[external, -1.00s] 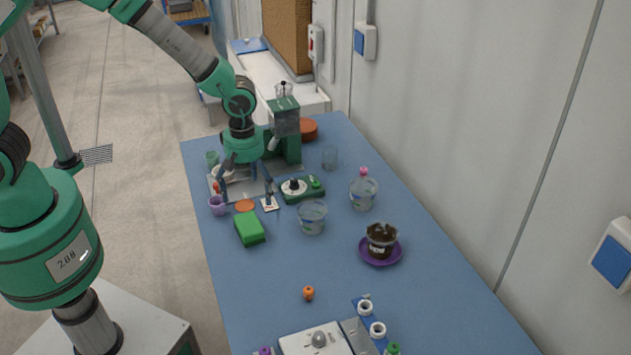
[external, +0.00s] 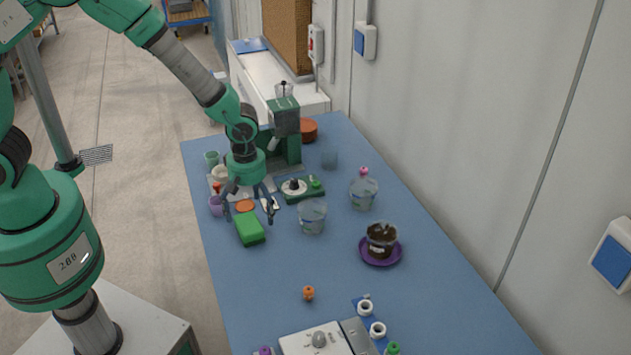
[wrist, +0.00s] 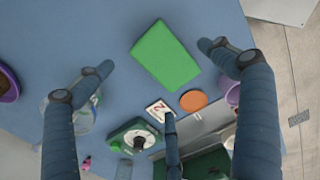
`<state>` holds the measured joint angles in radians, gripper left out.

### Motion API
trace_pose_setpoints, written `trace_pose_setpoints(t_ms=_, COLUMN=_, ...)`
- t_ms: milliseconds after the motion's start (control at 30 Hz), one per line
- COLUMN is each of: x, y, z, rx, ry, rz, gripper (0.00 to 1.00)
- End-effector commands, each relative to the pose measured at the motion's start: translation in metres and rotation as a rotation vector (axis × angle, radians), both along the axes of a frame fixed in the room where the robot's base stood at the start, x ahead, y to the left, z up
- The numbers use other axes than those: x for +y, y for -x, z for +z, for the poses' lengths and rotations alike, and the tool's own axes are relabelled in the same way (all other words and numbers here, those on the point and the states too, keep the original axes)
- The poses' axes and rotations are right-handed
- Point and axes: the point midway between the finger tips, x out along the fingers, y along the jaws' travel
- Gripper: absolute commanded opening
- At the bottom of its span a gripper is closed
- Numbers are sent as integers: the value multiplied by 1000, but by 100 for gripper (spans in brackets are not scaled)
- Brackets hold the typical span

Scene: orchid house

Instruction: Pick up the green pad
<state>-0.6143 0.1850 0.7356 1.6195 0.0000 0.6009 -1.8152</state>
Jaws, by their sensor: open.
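The green pad (external: 250,230) is a bright green rectangular block lying flat on the blue table, near its left edge. In the wrist view the green pad (wrist: 166,57) lies between the spread fingers, nearer the right one. My gripper (external: 249,220) is open and points down just behind the pad, above the table. Its fingers (wrist: 155,58) are wide apart in the wrist view and hold nothing. No contact with the pad is visible.
An orange disc (wrist: 193,100) and a numbered card (wrist: 159,110) lie beside the pad. A purple cup (external: 215,206) stands to the left, a clear cup (external: 312,217) to the right. The blue table (external: 262,290) is clear in front of the pad.

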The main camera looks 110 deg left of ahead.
Motion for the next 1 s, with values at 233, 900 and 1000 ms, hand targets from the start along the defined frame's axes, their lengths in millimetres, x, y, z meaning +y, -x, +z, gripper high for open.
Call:
trace_pose_setpoints(t_ms=233, x=-2, y=0, z=-24, rx=2, ry=1, rz=0, gripper=94)
trace_pose_setpoints(t_ms=900, x=-2, y=0, z=-51, rx=1, ry=1, rz=0, gripper=94)
trace_pose_setpoints(t_ms=1000, x=-2, y=0, z=-51, rx=1, ry=1, rz=0, gripper=94)
